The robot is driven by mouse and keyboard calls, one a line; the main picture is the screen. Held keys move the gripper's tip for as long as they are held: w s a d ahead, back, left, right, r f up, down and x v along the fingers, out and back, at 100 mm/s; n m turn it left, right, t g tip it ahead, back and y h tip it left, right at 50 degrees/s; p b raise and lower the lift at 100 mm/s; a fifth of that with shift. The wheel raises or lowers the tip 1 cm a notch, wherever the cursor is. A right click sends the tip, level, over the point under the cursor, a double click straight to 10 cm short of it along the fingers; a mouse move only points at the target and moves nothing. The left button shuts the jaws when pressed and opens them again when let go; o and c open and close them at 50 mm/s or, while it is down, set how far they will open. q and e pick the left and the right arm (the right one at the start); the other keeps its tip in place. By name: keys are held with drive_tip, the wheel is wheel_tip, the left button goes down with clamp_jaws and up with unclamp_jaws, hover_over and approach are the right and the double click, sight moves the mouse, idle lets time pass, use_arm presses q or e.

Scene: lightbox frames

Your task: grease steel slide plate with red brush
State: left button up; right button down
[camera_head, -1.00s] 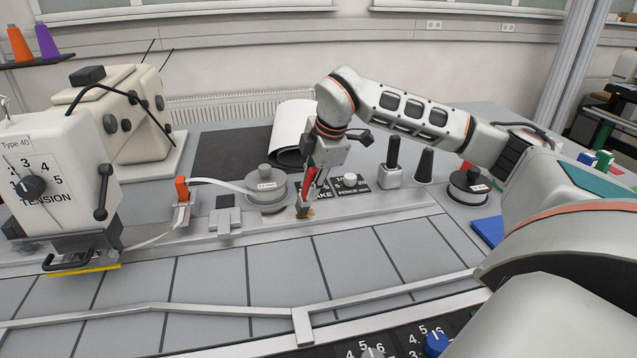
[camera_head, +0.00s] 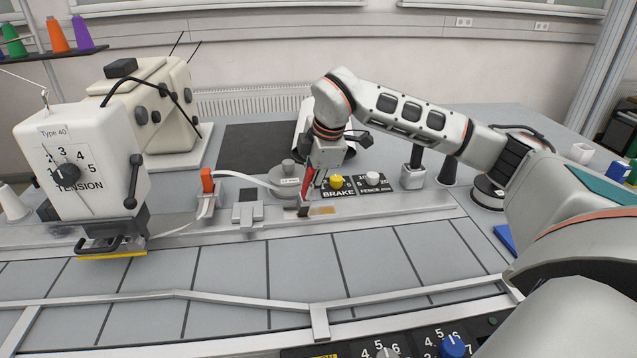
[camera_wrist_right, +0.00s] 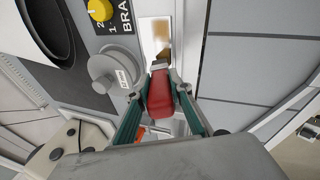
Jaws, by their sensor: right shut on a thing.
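The red brush (camera_head: 308,181) is held in my right gripper (camera_head: 312,188), with its handle tilted and its bristle end down at the steel slide plate. In the right wrist view the brush (camera_wrist_right: 160,95) lies between both fingers of the gripper (camera_wrist_right: 161,84). Its dark bristle tip is over the bright steel slide plate (camera_wrist_right: 148,24), where an amber smear shows just beyond the tip. In the head view this amber smear (camera_head: 323,210) lies right of the brush. Exact contact is hard to tell. My left gripper is not in view.
A grey round spool (camera_head: 288,178) stands just behind the brush. BRAKE and FENCE knobs (camera_head: 337,182) are to its right. An orange-topped tape guide (camera_head: 207,188) and the TENSION machine head (camera_head: 80,165) stand left. The grey table panels (camera_head: 230,270) in front are clear.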

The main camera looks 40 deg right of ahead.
drive_tip(key=shift+w+a+b, duration=0.15)
drive_tip(key=shift+w+a, duration=0.05)
drive_tip(key=shift+w, duration=0.3)
drive_tip(key=shift+w+a+b, duration=0.15)
drive_tip(key=shift+w+a, duration=0.05)
drive_tip(key=shift+w, duration=0.25)
drive_tip(key=s+d+b, duration=0.1)
drive_tip(key=s+d, duration=0.3)
drive_tip(key=d, duration=0.5)
drive_tip(key=shift+s+d, duration=0.2)
drive_tip(key=shift+s, duration=0.1)
idle(1.5)
drive_tip(key=shift+a, duration=0.1)
